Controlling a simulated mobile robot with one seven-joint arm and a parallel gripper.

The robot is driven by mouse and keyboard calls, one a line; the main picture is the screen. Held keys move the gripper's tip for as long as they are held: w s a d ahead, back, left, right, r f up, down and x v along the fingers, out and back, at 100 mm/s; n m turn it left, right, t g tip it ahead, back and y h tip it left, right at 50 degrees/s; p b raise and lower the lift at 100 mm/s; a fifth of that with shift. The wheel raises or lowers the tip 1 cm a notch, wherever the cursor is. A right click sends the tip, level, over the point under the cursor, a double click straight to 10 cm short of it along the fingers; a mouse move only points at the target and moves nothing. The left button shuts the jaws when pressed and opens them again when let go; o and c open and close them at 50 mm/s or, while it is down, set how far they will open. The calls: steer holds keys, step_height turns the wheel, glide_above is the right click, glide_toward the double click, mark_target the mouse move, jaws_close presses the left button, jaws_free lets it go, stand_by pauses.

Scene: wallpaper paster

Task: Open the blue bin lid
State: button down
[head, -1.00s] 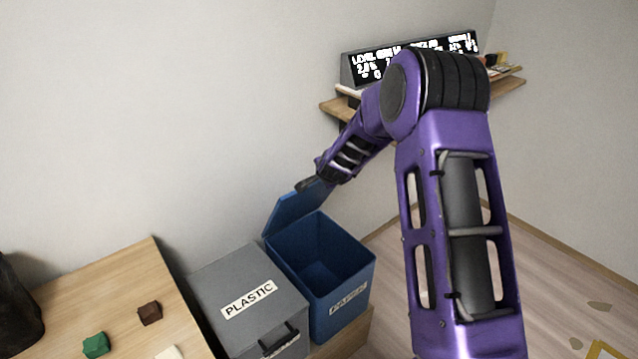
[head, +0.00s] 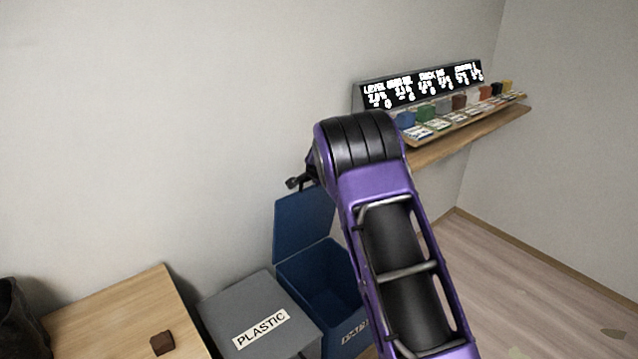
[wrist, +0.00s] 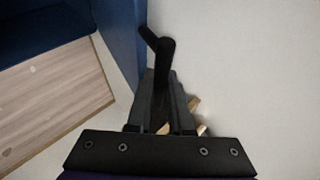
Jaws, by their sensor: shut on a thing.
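The blue bin (head: 325,285) stands with its lid (head: 302,228) raised, roughly upright against the wall, and its inside shows. In the wrist view the lid (wrist: 120,40) is seen nearly edge-on, beside my fingers. My gripper (wrist: 162,78) is shut on the lid's black handle (wrist: 158,45), which sticks out past the fingertips. In the head view my purple arm hides most of the gripper. A small dark piece shows left of the arm above the lid; I cannot tell whether it is handle or finger. The arm also covers the bin's right side.
A grey bin (head: 250,310) marked PLASTIC stands shut to the left of the blue bin. A wooden table (head: 110,325) with a brown block (head: 162,343) is at the far left. A wall shelf (head: 470,135) with several small coloured blocks and a display (head: 420,88) is behind my arm.

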steer(key=shift+g, duration=0.6)
steer(key=shift+w+a+r, duration=0.15)
steer(key=shift+w+a, duration=0.45)
steer(key=shift+w, duration=0.25)
steer(key=shift+w+a+r, duration=0.15)
steer(key=shift+w+a, duration=0.4)
steer(key=shift+w, duration=0.3)
steer(key=c, duration=0.8)
jaws_free()
steer(key=v, duration=1.7)
steer(key=shift+a, duration=0.35)
steer(key=shift+s+r, duration=0.1)
